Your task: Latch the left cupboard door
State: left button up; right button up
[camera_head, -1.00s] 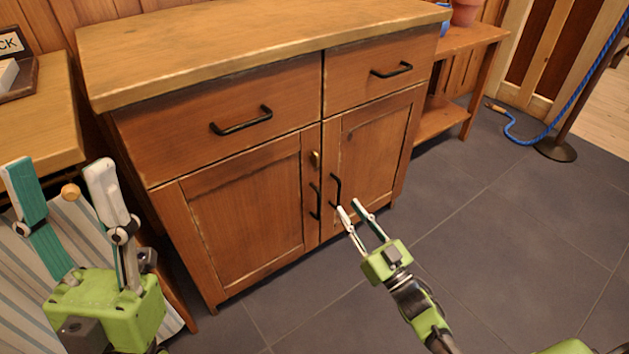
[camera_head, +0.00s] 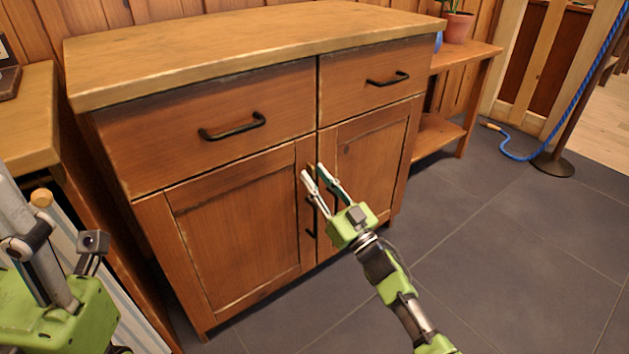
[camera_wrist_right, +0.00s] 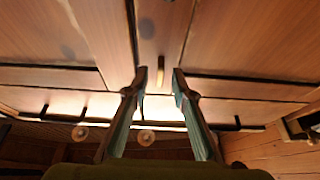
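The left cupboard door (camera_head: 235,225) is a brown framed panel that looks shut against the cabinet front. A small brass latch bar (camera_wrist_right: 161,70) shows upright near the door seam in the right wrist view. In the head view my fingers hide it. My right gripper (camera_head: 314,167) is at the top of the seam between the doors. It is open, and in the right wrist view its fingertips (camera_wrist_right: 160,72) stand either side of the bar, without visible contact. My left gripper is at the lower left of the head view, partly cut off; its finger spacing cannot be judged.
The right door (camera_head: 372,150) also looks shut. A black handle (camera_head: 311,216) is on the left door. Two drawers with black handles (camera_head: 232,127) sit above. A side table (camera_head: 28,120) stands at left, a shelf (camera_head: 450,130) at right. Open floor (camera_head: 500,240) lies right.

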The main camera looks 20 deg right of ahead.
jog(key=shift+w+a+r, duration=0.15)
jog(key=shift+w+r, duration=0.05)
jog(key=shift+w, duration=0.2)
grip_shut()
